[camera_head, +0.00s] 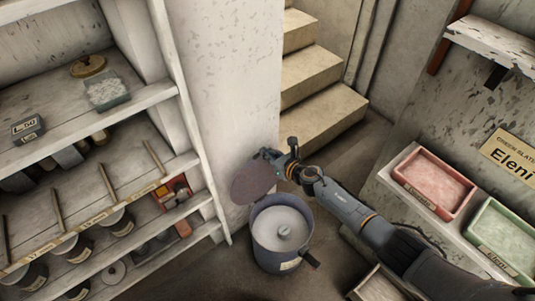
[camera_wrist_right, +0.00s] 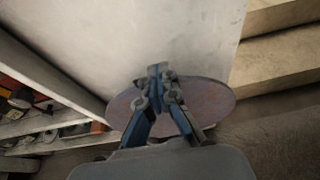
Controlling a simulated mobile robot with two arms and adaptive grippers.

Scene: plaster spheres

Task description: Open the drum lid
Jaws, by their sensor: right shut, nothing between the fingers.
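The drum (camera_head: 268,257) is a blue-grey round container standing on the floor in the middle of the head view. Its top is open, showing a pale inside with a small rounded lump. The lid (camera_head: 250,182), a dark reddish-brown disc, stands tilted up at the drum's back left rim. It also shows in the right wrist view (camera_wrist_right: 215,103), behind the fingers. My right gripper (camera_head: 268,154) is at the lid's upper edge, shut and empty. Its fingers meet in the wrist view (camera_wrist_right: 159,75); I cannot tell whether they touch the lid. My left gripper is not in view.
A white pillar (camera_head: 228,90) stands close behind the lid. Shelves (camera_head: 130,160) with jars fill the left. Stone steps (camera_head: 320,90) rise behind the drum. At right, a ledge holds a pink tray (camera_head: 399,177) and a green tray (camera_head: 474,238). A dark tab (camera_head: 311,259) sticks out from the drum.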

